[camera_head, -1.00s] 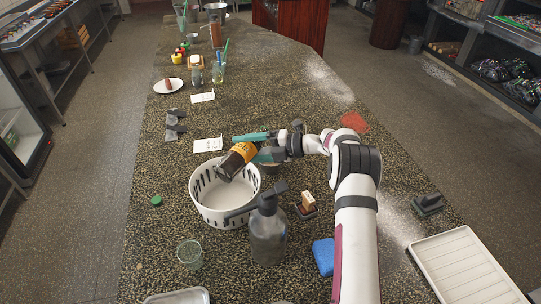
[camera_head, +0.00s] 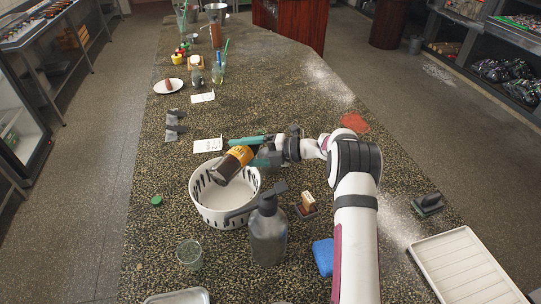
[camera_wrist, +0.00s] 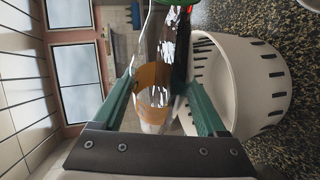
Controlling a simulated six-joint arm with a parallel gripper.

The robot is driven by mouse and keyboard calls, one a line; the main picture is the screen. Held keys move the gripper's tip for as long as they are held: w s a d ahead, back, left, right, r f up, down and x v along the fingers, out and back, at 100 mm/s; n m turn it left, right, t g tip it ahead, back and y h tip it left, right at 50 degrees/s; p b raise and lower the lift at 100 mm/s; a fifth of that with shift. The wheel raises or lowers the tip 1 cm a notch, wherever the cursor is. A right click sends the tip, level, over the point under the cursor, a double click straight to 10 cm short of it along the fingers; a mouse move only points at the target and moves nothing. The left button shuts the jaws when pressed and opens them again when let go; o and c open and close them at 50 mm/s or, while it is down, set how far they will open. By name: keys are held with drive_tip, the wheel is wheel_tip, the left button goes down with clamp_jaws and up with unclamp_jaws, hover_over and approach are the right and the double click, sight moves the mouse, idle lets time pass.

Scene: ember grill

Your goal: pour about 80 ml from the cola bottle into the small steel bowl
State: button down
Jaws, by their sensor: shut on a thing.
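The cola bottle (camera_head: 227,168), dark with an orange label, is held tilted between the green fingers of my gripper (camera_head: 243,152). Its lower end in the head view leans down and left over the white slotted basket (camera_head: 203,213). In the wrist view the bottle (camera_wrist: 153,85) lies between both fingers, beside the basket (camera_wrist: 262,85). The mouth and any flow of liquid cannot be made out. I cannot clearly pick out the small steel bowl near the bottle; my gripper and wrist hide part of the counter there.
A glass (camera_head: 190,254), a green cap (camera_head: 156,200) and a blue sponge (camera_head: 323,256) lie nearby. A white card (camera_head: 207,145) is behind the basket. The counter left of the basket is mostly clear.

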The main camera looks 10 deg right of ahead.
sight(246, 164)
drive_tip(key=shift+s+a, duration=0.15)
drive_tip(key=shift+a, duration=0.05)
drive_tip(key=shift+s+a, duration=0.2)
drive_tip(key=shift+a, duration=0.1)
drive_tip(key=shift+s+a, duration=0.15)
drive_tip(key=shift+s, duration=0.1)
idle(0.5)
drive_tip(key=shift+s+a+n+h, duration=0.2)
drive_tip(key=shift+s+n+h, duration=0.1)
drive_tip(key=shift+s+n, duration=0.15)
drive_tip(key=shift+s+a+f+n+h, duration=0.2)
drive_tip(key=shift+s+a+n+h, duration=0.15)
drive_tip(key=shift+s+n+h, duration=0.25)
drive_tip(key=shift+s+f+n, duration=0.1)
drive_tip(key=shift+n, duration=0.25)
drive_tip(key=shift+w+d+f+n+h, duration=0.1)
drive_tip(key=shift+w+d+n+h, duration=0.15)
drive_tip(key=shift+n+h, duration=0.2)
